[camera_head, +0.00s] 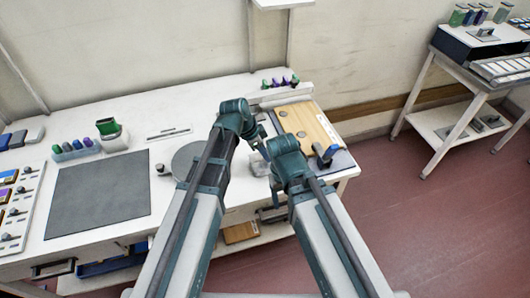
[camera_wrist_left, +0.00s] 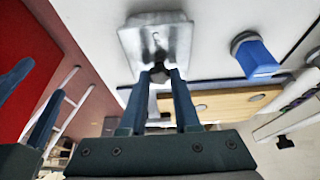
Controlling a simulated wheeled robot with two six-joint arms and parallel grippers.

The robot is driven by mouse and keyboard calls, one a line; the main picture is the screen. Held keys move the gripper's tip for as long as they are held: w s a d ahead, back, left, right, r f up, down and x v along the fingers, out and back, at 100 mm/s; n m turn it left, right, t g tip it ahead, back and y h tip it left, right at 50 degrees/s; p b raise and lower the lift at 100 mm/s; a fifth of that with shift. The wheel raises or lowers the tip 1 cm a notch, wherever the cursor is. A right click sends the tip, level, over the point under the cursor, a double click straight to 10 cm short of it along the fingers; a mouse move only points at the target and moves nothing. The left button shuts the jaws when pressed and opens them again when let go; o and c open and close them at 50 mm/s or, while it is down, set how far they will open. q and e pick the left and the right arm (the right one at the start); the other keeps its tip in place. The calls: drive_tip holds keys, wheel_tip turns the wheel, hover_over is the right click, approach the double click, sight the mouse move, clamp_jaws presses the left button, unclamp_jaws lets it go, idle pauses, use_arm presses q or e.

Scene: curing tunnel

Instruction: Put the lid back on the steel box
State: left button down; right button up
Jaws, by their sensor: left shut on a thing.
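My left gripper (camera_head: 262,150) is at the right part of the white bench. In the left wrist view its fingers (camera_wrist_left: 160,78) are shut on the small dark knob of a silver steel lid (camera_wrist_left: 152,38). A small silver piece, seemingly the same lid (camera_head: 258,164), shows between my two wrists in the head view. I cannot tell whether the steel box is under it, or whether it rests or hangs. My right gripper's fingers (camera_wrist_left: 30,98) stand apart with nothing seen between them, at the left of the wrist view; in the head view they are mostly hidden.
A wooden board (camera_head: 307,125) and a blue object (camera_head: 328,154) lie to the right. A round grey disc (camera_head: 188,160) and dark mat (camera_head: 98,198) lie to the left, with a green container (camera_head: 109,130) behind. A side table (camera_head: 480,80) stands far right.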

use_arm(q)
drive_tip(key=shift+c, duration=0.4)
unclamp_jaws()
drive_tip(key=shift+r, duration=0.1)
drive_tip(key=shift+r+p, duration=3.45)
drive_tip(key=shift+p, duration=0.05)
clamp_jaws()
drive_tip(key=shift+f, duration=0.25)
